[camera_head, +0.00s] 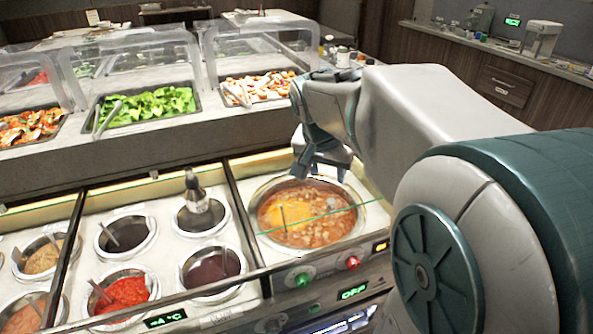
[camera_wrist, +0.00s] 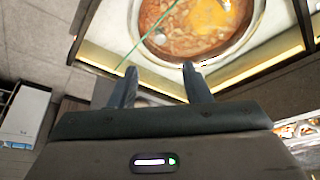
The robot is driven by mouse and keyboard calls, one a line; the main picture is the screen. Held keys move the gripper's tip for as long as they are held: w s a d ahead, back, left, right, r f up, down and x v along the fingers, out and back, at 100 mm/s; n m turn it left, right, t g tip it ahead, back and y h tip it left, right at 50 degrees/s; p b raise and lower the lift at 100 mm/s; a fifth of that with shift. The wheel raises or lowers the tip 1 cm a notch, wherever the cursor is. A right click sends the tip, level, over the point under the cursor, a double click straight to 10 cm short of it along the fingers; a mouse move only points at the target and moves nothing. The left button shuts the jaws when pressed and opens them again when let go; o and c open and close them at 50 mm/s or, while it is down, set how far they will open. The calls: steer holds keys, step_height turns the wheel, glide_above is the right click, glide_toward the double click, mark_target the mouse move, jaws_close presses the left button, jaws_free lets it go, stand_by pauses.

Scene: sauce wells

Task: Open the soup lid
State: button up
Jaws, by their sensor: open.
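The soup pot (camera_head: 262,190) is set in the right-hand section of the counter. Its round metal rim surrounds orange-brown soup (camera_head: 300,222) with a yellow patch, and a thin handle stands in it. I see no opaque lid over the soup; whether a clear lid covers it I cannot tell. My gripper (camera_head: 322,172) is above the pot's back rim, pointing down. In the wrist view, my gripper (camera_wrist: 159,69) has its two fingers apart with nothing between them, and the soup (camera_wrist: 195,25) shows beyond the fingertips.
Sauce wells with spoons, including a red sauce (camera_head: 122,293), lie left of the pot. Salad trays (camera_head: 150,107) under clear guards (camera_head: 130,60) are behind. Knobs (camera_head: 353,262) line the front panel. A green-edged line crosses above the soup.

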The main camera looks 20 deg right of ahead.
mark_target(331, 200)
steer(key=x, duration=1.3)
steer(key=shift+w+d+f+b, duration=0.1)
steer(key=shift+w+f+b, duration=0.05)
steer(key=shift+b, duration=0.15)
jaws_close()
